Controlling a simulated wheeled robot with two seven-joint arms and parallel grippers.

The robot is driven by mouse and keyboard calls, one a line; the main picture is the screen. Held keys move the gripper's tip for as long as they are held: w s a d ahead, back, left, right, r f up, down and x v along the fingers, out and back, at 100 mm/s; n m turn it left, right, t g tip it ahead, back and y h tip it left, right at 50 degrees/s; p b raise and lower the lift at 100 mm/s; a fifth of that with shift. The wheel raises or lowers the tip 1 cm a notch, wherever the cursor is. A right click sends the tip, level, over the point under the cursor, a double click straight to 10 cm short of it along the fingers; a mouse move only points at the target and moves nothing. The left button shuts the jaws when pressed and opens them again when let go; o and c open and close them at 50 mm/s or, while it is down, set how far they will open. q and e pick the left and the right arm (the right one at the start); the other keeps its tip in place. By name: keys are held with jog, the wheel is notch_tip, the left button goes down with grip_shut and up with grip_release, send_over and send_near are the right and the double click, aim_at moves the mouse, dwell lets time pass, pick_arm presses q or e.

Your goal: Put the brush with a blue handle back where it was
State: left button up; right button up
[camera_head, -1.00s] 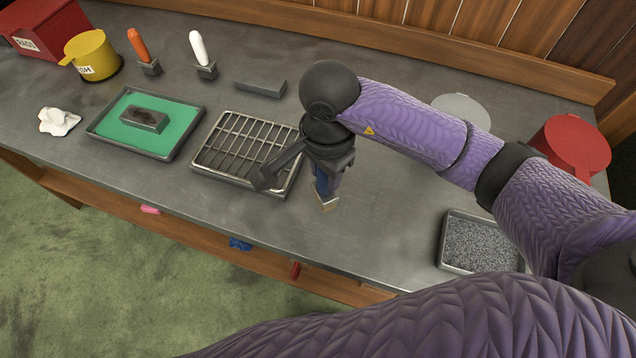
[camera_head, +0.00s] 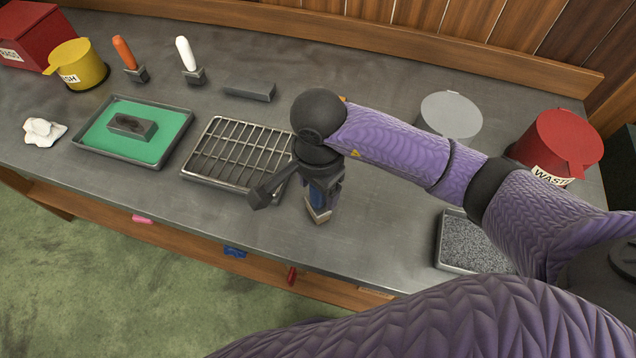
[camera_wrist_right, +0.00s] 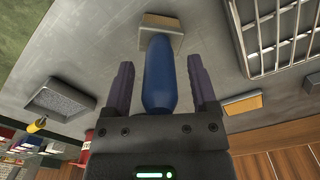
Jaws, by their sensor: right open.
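The brush with a blue handle stands on the bench right of the wire rack; its pale, block-shaped lower end (camera_head: 317,214) shows below my right gripper (camera_head: 322,188). In the right wrist view the blue handle (camera_wrist_right: 159,75) lies between the two fingers of my right gripper (camera_wrist_right: 158,85). The fingers are open, with a visible gap on each side of the handle. My left gripper is not in view.
The wire rack (camera_head: 190,166) is close left of the gripper. Beyond it are a green-lined tray (camera_head: 97,155), an orange-handled brush (camera_head: 123,51) and a white-handled one (camera_head: 185,53). A grit tray (camera_head: 470,245) and a red waste bin (camera_head: 555,145) stand right.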

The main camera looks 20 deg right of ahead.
notch_tip(320, 180, up, 12)
jog(key=shift+f+p, duration=0.15)
jog(key=shift+p, duration=0.9)
jog(key=shift+r, duration=0.3)
